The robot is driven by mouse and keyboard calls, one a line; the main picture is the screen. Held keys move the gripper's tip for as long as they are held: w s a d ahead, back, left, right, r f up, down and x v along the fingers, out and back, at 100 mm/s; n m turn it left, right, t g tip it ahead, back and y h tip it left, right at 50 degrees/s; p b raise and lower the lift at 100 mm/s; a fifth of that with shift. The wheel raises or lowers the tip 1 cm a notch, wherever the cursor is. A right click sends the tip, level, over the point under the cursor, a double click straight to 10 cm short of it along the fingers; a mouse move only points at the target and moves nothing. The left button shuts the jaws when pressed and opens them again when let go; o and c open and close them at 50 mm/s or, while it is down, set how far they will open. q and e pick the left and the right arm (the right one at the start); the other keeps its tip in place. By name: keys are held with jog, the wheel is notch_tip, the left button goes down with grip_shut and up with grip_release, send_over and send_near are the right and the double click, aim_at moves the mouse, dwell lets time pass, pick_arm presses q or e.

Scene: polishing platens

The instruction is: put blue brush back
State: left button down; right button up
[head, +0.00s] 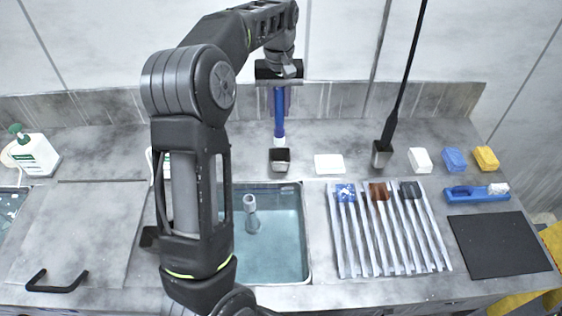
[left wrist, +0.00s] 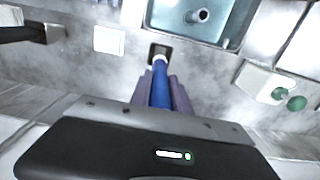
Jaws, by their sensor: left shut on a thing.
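My left gripper (head: 279,82) is shut on the blue brush (head: 279,110), behind the sink. The brush hangs upright with its white end (head: 279,141) down. A small dark square holder (head: 280,160) stands on the counter right below that end. In the left wrist view, my left gripper (left wrist: 161,92) has its fingers on both sides of the blue brush (left wrist: 160,85). There the white end overlaps the near part of the holder's opening (left wrist: 160,49). I cannot tell whether the end touches the holder. My right gripper is not in view.
A black rod stands in another holder (head: 382,154) to the right. A white block (head: 328,164) lies between the two holders. A soap bottle (head: 35,152) stands at left.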

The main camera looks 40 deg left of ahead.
aim_at(280, 124)
pick_arm(q)
jog(key=shift+f, duration=2.5)
jog(key=shift+f, duration=0.25)
notch_tip(280, 124, down, 5)
jog(key=shift+r+b, duration=0.15)
jog(key=shift+b, duration=0.8)
jog(key=shift+r, duration=0.1)
jog(key=c, duration=1.7)
grip_release()
jog(key=shift+f, duration=0.2)
jog(key=o, duration=0.5)
jog(key=shift+c, duration=0.2)
